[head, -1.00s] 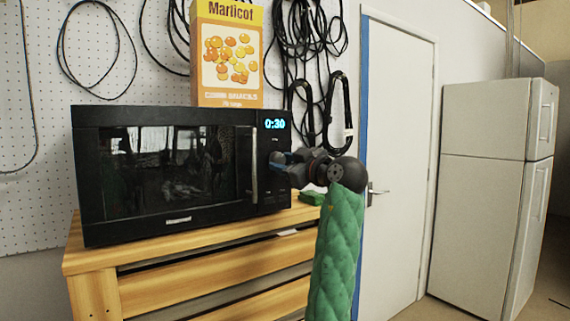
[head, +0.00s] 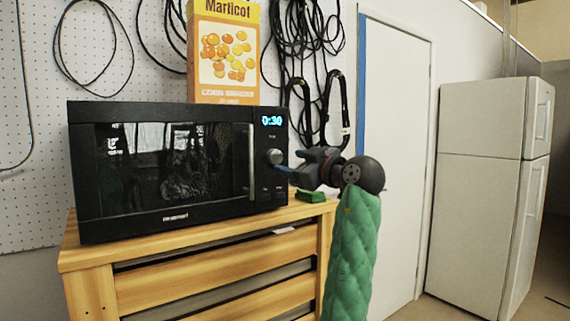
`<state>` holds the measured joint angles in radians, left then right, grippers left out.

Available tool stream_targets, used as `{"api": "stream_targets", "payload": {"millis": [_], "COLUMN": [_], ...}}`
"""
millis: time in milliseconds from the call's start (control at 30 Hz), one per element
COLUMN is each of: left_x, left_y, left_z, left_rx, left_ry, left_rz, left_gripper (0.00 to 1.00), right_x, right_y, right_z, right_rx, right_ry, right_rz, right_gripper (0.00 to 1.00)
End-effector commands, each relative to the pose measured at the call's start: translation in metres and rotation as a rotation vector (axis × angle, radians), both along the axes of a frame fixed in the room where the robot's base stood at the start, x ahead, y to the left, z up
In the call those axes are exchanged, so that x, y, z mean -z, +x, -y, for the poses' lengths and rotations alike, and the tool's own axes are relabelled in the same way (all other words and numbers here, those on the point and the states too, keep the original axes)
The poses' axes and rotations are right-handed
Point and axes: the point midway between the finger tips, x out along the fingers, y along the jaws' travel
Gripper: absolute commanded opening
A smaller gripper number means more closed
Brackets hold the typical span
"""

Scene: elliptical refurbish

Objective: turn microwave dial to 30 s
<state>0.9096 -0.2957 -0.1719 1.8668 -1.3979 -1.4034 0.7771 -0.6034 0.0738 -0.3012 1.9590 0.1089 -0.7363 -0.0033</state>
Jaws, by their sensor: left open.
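The black microwave (head: 165,165) stands on the wooden cabinet, its door shut. Its blue display (head: 271,121) reads 0:30. The round grey dial (head: 274,157) is in plain view on the control panel below the display. My left gripper (head: 284,170), on the arm with the green padded sleeve, is just right of and slightly below the dial. It is open with nothing visible between its fingers. It appears apart from the dial, though the exact gap is hard to judge. My right gripper is not in view.
A Marlicot corn snacks box (head: 224,55) stands on top of the microwave. Black cables (head: 305,50) hang on the pegboard behind. A small green item (head: 310,196) lies on the wooden cabinet (head: 215,239) beside the microwave. A white door and a fridge (head: 488,190) stand to the right.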

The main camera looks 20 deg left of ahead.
Motion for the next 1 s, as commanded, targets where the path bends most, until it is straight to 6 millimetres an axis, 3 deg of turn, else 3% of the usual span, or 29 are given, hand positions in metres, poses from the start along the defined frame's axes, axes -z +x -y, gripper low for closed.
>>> {"api": "stream_targets", "payload": {"millis": [300,767,1000], "left_x": [0.002,0.002,0.01], "left_y": [-0.017,-0.018,-0.01], "left_z": [0.027,0.028,0.034], "left_rx": [-0.001,-0.003,0.046], "left_ry": [-0.001,0.014,0.064], "left_rz": [0.001,-0.023,-0.177], "left_gripper": [0.58,0.58,0.58], "right_x": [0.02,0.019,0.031], "right_y": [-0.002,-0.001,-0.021], "right_z": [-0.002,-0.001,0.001], "right_rx": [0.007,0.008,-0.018], "right_ry": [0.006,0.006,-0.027], "right_rz": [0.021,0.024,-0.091], "right_gripper": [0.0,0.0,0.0]}}
